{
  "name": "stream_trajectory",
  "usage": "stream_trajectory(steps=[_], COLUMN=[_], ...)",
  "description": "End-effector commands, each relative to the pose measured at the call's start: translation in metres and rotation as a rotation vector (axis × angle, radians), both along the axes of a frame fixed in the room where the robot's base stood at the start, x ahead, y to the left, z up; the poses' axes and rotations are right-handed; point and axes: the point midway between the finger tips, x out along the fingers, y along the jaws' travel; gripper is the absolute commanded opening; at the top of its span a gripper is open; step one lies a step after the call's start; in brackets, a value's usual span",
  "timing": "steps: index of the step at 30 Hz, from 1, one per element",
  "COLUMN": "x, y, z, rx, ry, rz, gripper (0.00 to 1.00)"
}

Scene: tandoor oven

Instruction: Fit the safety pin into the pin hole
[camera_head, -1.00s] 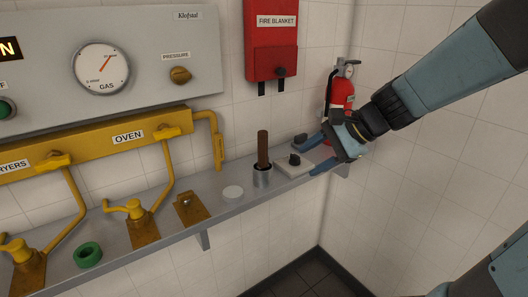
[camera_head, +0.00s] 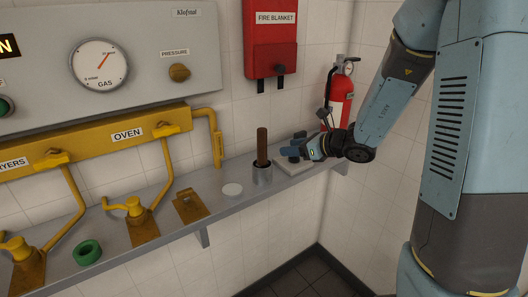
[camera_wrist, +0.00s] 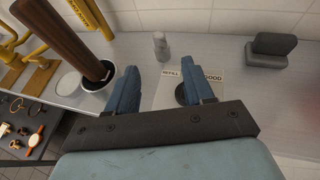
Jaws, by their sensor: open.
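My gripper (camera_head: 290,146) is open over the right end of the shelf. In the wrist view its two blue fingers (camera_wrist: 160,76) stand apart, with nothing seen held between them. A pale plate (camera_wrist: 168,95) marked REFILL and GOOD lies below them, and a round black part (camera_wrist: 182,93) on it is partly covered by the right finger. The plate also shows in the head view (camera_head: 285,170). I cannot make out the safety pin or the pin hole.
A brown rod stands in a cup (camera_head: 262,174) left of my gripper, close to the left finger. Wrist view: small grey cylinder (camera_wrist: 161,46), grey block (camera_wrist: 270,50), and a dark rack with rings (camera_wrist: 30,125).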

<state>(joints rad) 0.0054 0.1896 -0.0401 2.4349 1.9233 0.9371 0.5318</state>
Motion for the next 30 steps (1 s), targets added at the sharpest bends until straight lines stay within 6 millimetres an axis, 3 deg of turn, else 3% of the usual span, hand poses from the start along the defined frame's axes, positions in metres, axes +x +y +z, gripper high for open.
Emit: stream_trajectory(steps=[6,16,25,30], x=[0.019,0.029,0.053,0.058], y=[0.025,0.038,0.067,0.073], z=[-0.013,-0.018,-0.027,-0.029], rx=[0.000,-0.001,-0.001,-0.001], ry=[0.000,-0.001,0.000,-0.001], rz=[0.002,0.002,0.003,0.001], gripper=[0.52,0.52,0.52,0.52])
